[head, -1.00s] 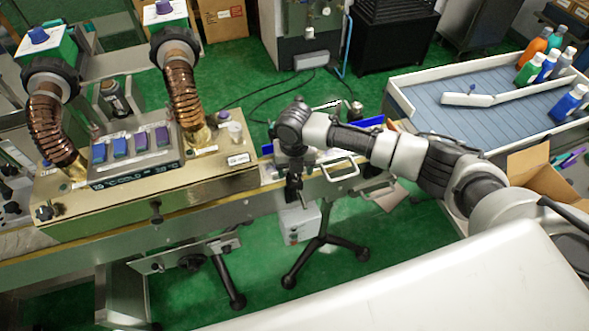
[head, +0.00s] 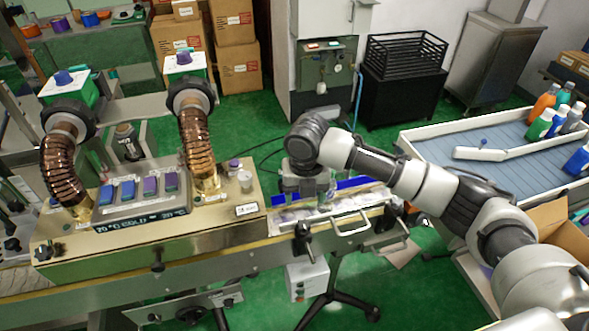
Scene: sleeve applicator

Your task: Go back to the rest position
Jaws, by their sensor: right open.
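My right arm reaches in from the right side of the head view. Its gripper (head: 307,196) points down over the right end of the conveyor, just right of the brass-coloured machine (head: 150,238). It is open. The fingertips are small and dark against the conveyor, and I cannot make out whether they touch anything. My left gripper is not in view.
A blue-edged tray (head: 345,184) lies beside my right gripper. A metal handle (head: 350,222) sticks out from the conveyor front. A sorting table (head: 500,178) with several bottles stands right, above an open cardboard box (head: 562,228). Green floor is free behind the conveyor.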

